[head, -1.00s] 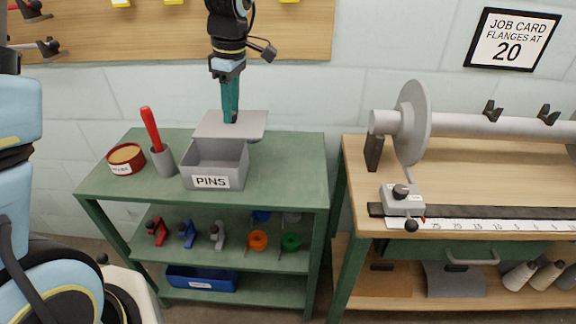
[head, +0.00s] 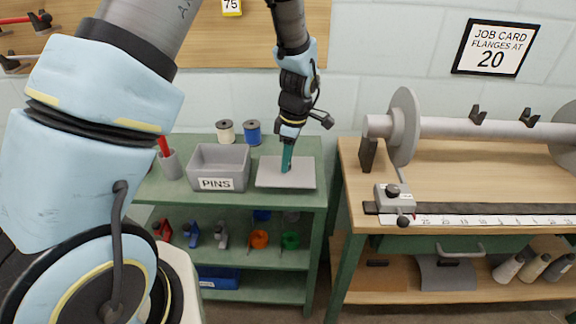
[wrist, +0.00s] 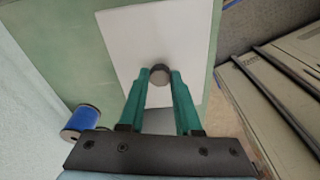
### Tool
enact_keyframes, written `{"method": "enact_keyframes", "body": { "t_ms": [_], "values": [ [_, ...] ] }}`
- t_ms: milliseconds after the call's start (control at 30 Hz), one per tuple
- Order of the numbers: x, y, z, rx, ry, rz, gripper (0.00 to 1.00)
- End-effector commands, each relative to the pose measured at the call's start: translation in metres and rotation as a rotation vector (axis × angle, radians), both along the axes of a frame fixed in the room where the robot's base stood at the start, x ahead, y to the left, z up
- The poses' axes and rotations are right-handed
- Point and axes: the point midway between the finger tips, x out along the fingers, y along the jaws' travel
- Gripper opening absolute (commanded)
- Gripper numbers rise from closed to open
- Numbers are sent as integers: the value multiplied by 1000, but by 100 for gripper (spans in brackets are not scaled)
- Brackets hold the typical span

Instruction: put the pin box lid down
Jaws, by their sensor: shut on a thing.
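The pin box lid (head: 297,179) is a flat grey plate at the right end of the green shelf unit's top. It also fills the middle of the wrist view (wrist: 143,30). My gripper (head: 286,170) is above the lid, its teal fingers pointing down. In the wrist view my gripper (wrist: 159,80) is shut on the lid's dark round knob (wrist: 159,73). The lid looks level and at or very near the top; I cannot tell whether it touches. The grey pin box (head: 218,167), labelled PINS, stands open to the left of the lid.
A blue spool (head: 253,133) and a white spool (head: 225,132) stand behind the box and lid. A grey cup (head: 170,164) with a red-handled tool is left of the box. The wooden bench (head: 450,185) with the roller stands to the right, across a narrow gap.

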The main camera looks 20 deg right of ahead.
Motion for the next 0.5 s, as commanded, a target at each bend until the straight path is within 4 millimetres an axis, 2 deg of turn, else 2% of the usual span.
{"method": "enact_keyframes", "body": {
  "t_ms": [100,200,500],
  "values": [
    [-1,1,-17,4,3,0,0],
    [0,0,-25,1,2,-1,0],
    [0,0,-29,1,1,-1,0]
  ]
}}
